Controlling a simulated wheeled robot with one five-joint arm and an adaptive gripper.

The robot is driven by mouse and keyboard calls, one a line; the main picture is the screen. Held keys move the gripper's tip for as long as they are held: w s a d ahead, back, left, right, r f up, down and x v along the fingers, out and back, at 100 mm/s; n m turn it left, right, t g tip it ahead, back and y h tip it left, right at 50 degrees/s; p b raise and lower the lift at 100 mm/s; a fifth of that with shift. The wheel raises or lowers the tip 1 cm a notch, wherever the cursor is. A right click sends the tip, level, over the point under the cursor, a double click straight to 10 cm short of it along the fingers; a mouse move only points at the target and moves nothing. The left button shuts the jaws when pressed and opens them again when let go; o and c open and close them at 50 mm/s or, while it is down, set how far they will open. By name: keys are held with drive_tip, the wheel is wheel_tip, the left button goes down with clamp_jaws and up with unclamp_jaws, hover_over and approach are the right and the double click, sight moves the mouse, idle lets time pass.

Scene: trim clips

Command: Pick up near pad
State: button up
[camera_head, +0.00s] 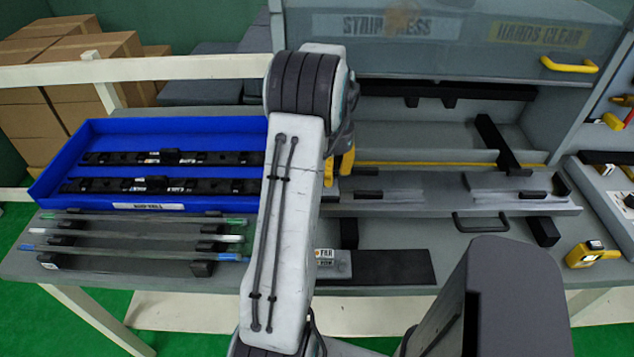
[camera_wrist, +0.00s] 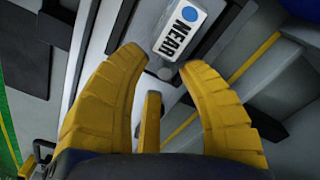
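A white label reading NEAR with a blue dot (camera_wrist: 180,28) shows at the top of the wrist view, just beyond my fingertips. It sits on a grey surface beside dark strips. I cannot tell for sure which part is the near pad itself. My gripper (camera_wrist: 160,62) has its yellow fingers spread wide, with a third finger showing between them.
A blue tray (camera_head: 150,206) with black strips stands at left, with several thin rods (camera_head: 140,236) in front. A grey press with a yellow handle (camera_head: 570,65) rises behind. A black handle (camera_head: 480,223) and a yellow tape measure (camera_head: 592,254) are at right.

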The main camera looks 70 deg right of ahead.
drive_tip(key=shift+f, duration=1)
drive_tip(key=shift+o, duration=0.4)
clamp_jaws()
